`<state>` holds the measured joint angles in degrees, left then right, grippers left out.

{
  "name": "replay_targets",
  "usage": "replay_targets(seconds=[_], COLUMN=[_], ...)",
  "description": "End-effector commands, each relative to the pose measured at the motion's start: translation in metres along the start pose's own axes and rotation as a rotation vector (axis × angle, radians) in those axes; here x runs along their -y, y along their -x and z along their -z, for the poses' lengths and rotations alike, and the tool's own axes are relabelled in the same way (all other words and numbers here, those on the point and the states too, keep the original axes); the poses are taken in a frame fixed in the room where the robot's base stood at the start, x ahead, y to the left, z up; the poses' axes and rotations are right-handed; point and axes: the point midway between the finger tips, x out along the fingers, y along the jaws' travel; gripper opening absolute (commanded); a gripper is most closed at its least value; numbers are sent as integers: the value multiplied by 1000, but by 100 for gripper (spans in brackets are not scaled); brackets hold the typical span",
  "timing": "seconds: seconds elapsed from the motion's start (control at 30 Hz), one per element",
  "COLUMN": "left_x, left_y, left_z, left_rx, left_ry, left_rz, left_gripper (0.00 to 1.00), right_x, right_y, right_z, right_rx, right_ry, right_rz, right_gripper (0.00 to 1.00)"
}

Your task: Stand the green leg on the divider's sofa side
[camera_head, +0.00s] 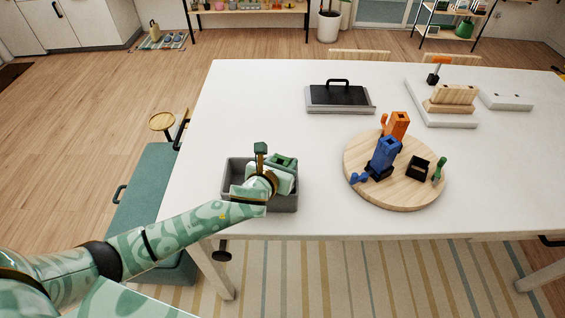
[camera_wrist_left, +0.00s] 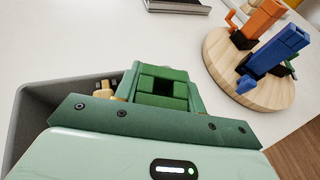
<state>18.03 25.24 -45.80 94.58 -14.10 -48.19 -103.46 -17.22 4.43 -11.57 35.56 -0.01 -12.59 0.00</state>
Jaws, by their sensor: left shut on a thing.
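A green block (camera_head: 284,160) with a dark square opening is in my left gripper (camera_head: 272,174), at the grey open bin (camera_head: 288,201). My left gripper is shut on it; it also shows in the left wrist view (camera_wrist_left: 160,90). A smaller green piece (camera_head: 439,169) stands on the round wooden board (camera_head: 400,201), beside a black holder (camera_head: 420,167) with an open top. I cannot tell for certain which green piece is the leg. No divider or sofa can be clearly made out. My right gripper is not in view.
A blue block (camera_head: 384,154) in a black base and an orange block (camera_head: 398,123) stand on the board. A black-topped plate with a handle (camera_head: 338,95) and a white tray (camera_head: 455,121) are behind. The white table (camera_head: 250,105) is clear between bin and board.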

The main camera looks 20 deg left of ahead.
Motion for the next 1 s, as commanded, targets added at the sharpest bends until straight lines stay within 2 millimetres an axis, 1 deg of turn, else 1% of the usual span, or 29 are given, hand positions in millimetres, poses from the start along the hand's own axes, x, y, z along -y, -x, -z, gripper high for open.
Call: replay_targets(seconds=[0.1, 0.13, 0.17, 0.47, 0.57, 0.67, 0.8, 0.9, 1.0], left_x=[0, 0, 0, 0, 0, 0, 0, 0, 0], left_y=[-1, -1, -1, 0, 9, 29, 64, 86, 104], left_z=[2, 3, 2, 0, -1, -2, -2, -2, -1], left_rx=[1, -1, 0, 0, -1, -1, -2, -1, -1], left_ry=[0, 0, 0, 0, -1, -1, 0, 0, 0], left_rz=[0, 0, 0, 0, 0, 1, 2, 1, 0], left_gripper=[10, 46, 49, 49, 49, 49, 49, 49, 49], right_x=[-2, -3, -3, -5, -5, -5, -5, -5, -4], right_y=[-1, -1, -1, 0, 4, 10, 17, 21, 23], right_z=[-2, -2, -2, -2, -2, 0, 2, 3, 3], right_rx=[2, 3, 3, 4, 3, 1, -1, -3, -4], right_ry=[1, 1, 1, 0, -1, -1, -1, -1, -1], right_rz=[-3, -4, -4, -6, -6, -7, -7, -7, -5], right_gripper=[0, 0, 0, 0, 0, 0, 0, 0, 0])
